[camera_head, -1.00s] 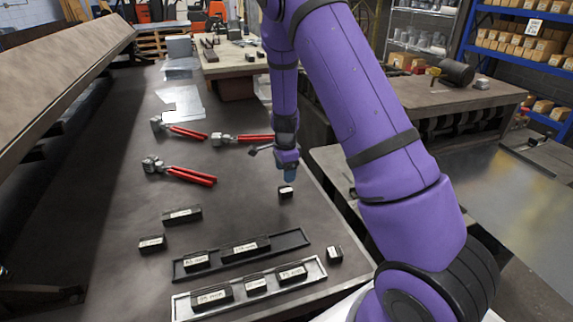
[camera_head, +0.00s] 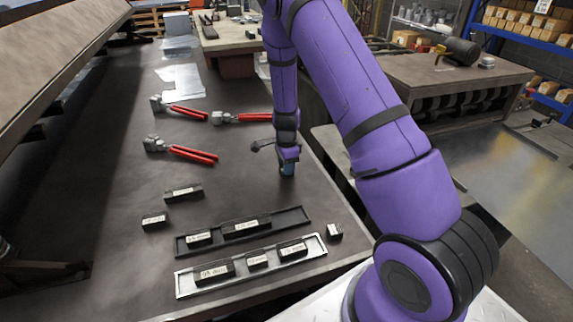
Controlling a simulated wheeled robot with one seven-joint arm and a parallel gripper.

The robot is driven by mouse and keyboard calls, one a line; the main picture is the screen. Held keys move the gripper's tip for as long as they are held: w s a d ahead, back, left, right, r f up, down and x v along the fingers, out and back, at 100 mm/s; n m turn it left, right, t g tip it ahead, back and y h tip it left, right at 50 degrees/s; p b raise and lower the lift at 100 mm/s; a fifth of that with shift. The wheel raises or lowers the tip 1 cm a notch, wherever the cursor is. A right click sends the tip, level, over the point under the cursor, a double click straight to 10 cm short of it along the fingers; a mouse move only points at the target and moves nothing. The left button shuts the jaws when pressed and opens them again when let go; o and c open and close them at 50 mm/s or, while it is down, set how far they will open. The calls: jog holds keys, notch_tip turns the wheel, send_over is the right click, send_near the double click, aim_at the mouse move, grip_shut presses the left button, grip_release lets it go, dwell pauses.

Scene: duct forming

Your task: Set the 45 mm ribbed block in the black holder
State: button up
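My gripper (camera_head: 288,169), with blue fingers, points down at the table right of the pliers. It is at the spot of a small dark block, which the fingers and wrist now mostly hide. I cannot tell whether the fingers are open or shut on it. The black holder (camera_head: 290,217) is a long dark tray nearer to me. It carries a short block (camera_head: 199,238) at its left and a longer block (camera_head: 246,227) in the middle, with bare floor at its right end. Labels and ribs are too small to read, so I cannot tell which block is 45 mm.
A silver-rimmed tray (camera_head: 179,285) with three blocks lies in front of the black holder. Loose blocks lie at the left (camera_head: 183,194), (camera_head: 155,221) and by the right tray ends (camera_head: 334,231). Red-handled pliers (camera_head: 190,154) and metal sheets (camera_head: 183,80) lie farther back.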

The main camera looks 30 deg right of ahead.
grip_shut()
notch_tip(320, 180, up, 9)
dwell(0.8)
